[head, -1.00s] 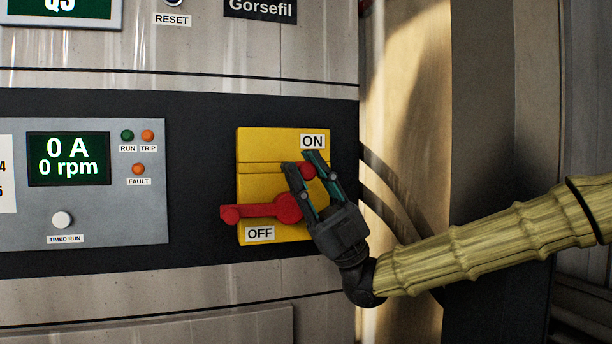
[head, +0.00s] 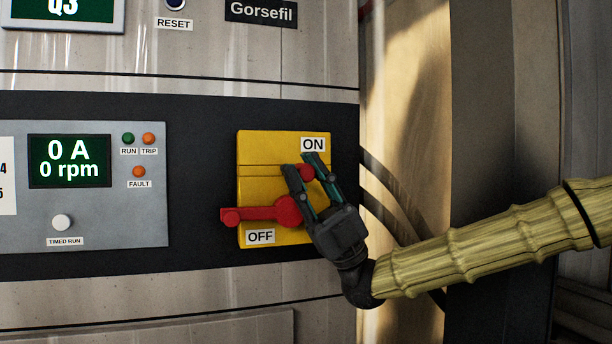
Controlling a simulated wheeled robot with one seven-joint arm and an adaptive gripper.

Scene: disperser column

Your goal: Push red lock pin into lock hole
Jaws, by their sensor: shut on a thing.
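The yellow switch box (head: 262,150) is on the black panel, with an ON label at its upper right and an OFF label at its lower left. A red handle (head: 262,213) lies across its lower part and reaches out past the left edge near OFF. A red round knob, seemingly the lock pin (head: 306,172), shows between the fingertips of my gripper (head: 307,167), at the upper right of the box below ON. My gripper is shut on it. I cannot make out the lock hole, and the fingers hide part of the box and handle.
A grey control panel (head: 100,215) with a green display reading 0 A and 0 rpm, small lamps and a white button is to the left. A wall corner and dark upright lie to the right, behind my arm. The space in front of the panel looks clear.

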